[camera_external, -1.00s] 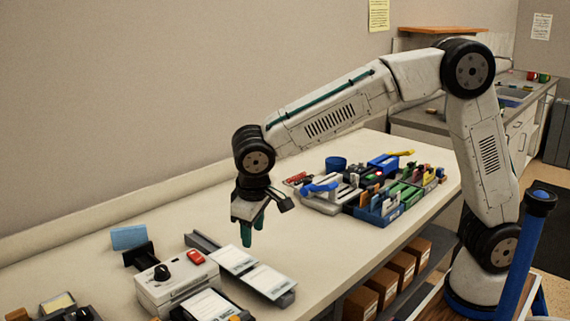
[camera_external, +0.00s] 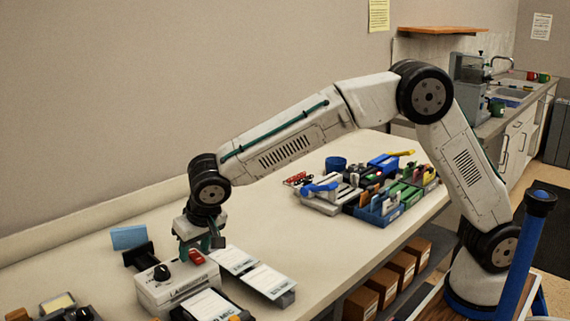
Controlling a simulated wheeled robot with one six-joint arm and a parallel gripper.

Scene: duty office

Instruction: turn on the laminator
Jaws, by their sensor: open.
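The laminator (camera_external: 178,290) is a white box at the front left of the bench, with lettering on its front. A black knob (camera_external: 161,272) and a red switch (camera_external: 196,258) sit on its top. My gripper (camera_external: 195,252) is open, pointing down, right at the red switch. Its teal fingers partly cover the switch, and I cannot tell if they touch it. I cannot tell which way the switch is set.
Printed sheets (camera_external: 268,281) lie right of the laminator. A blue block (camera_external: 129,237) stands behind it. Blue and green organizers (camera_external: 380,208) with a white punch-like device (camera_external: 325,200) stand farther right. The bench between is clear.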

